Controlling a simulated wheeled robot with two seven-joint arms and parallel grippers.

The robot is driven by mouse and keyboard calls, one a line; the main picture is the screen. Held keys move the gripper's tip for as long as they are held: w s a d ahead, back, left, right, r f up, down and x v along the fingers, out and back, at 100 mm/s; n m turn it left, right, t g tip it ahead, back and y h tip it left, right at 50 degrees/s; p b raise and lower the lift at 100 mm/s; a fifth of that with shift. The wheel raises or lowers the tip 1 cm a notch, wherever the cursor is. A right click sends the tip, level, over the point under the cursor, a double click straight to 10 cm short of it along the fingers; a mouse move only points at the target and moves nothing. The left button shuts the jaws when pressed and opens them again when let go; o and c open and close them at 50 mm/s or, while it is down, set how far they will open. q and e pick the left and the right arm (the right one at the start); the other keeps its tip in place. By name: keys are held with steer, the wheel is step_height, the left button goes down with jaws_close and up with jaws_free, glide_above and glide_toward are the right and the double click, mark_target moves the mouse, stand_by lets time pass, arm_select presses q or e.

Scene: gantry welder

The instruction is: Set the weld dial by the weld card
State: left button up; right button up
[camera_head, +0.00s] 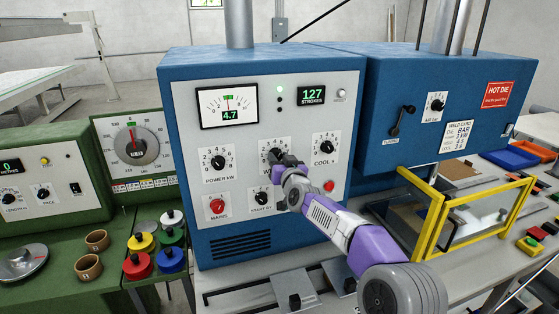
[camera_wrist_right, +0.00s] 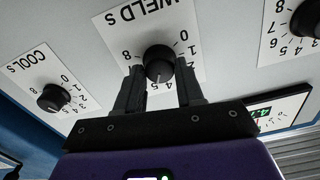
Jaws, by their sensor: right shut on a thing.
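The weld dial (camera_wrist_right: 159,62) is a black knob on a white plate marked WELD s. In the wrist view its white pointer mark points down in the picture; the number under it is hidden, so I cannot read the setting. My right gripper (camera_wrist_right: 160,78) is shut on this knob, one finger on each side. In the head view the right gripper (camera_head: 283,164) covers much of the dial plate (camera_head: 267,146). The weld card (camera_head: 458,135) is a white label on the blue housing at right. My left gripper is not in view.
The power dial (camera_head: 218,163) and cool dial (camera_head: 327,149) flank the weld dial. Below are the red mains knob (camera_head: 217,207) and the start knob (camera_head: 262,198). A yellow guard frame (camera_head: 430,225) stands at right. A green machine (camera_head: 50,185) stands at left.

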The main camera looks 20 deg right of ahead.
steer(key=n, duration=0.2)
steer(key=shift+n, duration=0.4)
steer(key=shift+n+b, duration=0.4)
steer(key=shift+n, duration=1.1)
steer(key=o, duration=1)
steer(key=shift+o, duration=0.2)
